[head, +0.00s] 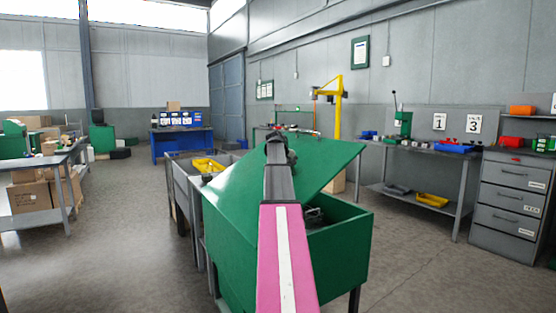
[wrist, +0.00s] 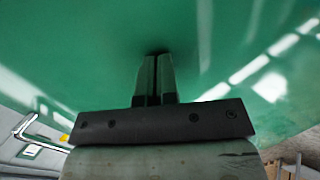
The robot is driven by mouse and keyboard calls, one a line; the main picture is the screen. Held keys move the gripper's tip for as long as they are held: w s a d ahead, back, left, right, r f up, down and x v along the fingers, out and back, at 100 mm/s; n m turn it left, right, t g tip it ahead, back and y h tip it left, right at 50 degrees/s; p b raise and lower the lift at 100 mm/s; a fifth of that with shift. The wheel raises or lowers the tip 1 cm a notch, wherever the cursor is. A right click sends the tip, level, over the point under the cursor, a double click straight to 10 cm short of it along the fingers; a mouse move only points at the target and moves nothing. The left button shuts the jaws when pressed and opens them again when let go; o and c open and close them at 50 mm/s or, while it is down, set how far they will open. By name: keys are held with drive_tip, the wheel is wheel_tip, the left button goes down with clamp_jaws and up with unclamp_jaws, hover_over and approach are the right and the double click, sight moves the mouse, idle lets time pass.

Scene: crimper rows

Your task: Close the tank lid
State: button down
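The green tank (head: 340,258) stands in front of me on dark legs. Its green lid (head: 232,187) is partly open and slanted, with its right side raised above the tank. The dark inside shows through the gap at the right. My arm crosses in front of the lid, and my gripper (head: 276,143) is by the lid's far upper part. In the wrist view, the fingers of my gripper (wrist: 157,58) are together with nothing seen between them. They point at the smooth green lid face (wrist: 90,50), at or very near it; contact is unclear.
A grey sink-like bench (head: 183,175) with a yellow tray (head: 207,165) stands just left of the tank. A workbench (head: 425,156) and a drawer cabinet (head: 508,205) line the right wall. The floor (head: 120,240) at the left is clear.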

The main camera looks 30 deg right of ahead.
drive_tip(key=d+f+y, duration=0.1)
drive_tip(key=d+f, duration=0.2)
drive_tip(key=f, duration=0.6)
drive_tip(key=d+f+y, duration=0.2)
drive_tip(key=d+f, duration=0.1)
drive_tip(key=f, duration=0.7)
drive_tip(key=shift+d+y, duration=0.3)
drive_tip(key=shift+d, duration=0.05)
drive_tip(key=shift+s, duration=0.1)
drive_tip(key=d+v, duration=0.3)
drive_tip(key=v, duration=1.1)
drive_tip(key=shift+r, duration=0.75)
